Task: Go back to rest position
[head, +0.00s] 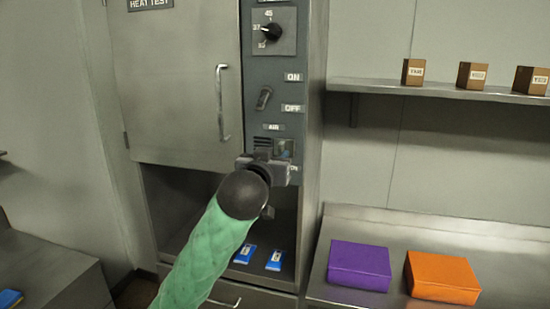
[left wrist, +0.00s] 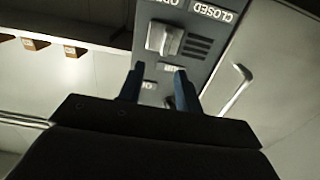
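My left arm, in a green sleeve, reaches up from the bottom of the head view to the autoclave's grey control panel (head: 275,60). My left gripper (head: 270,168) is in front of the panel's lower part, just below the AIR label (head: 273,127), and hides some of it. In the left wrist view its two fingers (left wrist: 159,75) stand apart with nothing seen between them. A metal knob (left wrist: 165,38) and vent slots on the panel lie beyond the fingertips. I cannot tell whether the gripper touches the panel. My right gripper is in neither view.
The autoclave door (head: 175,90) is shut above an open bay holding blue-and-white packs (head: 244,255). To the right, a steel counter (head: 400,228) holds a purple box (head: 360,265) and an orange box (head: 442,277). A shelf (head: 390,86) above carries small brown boxes (head: 413,72).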

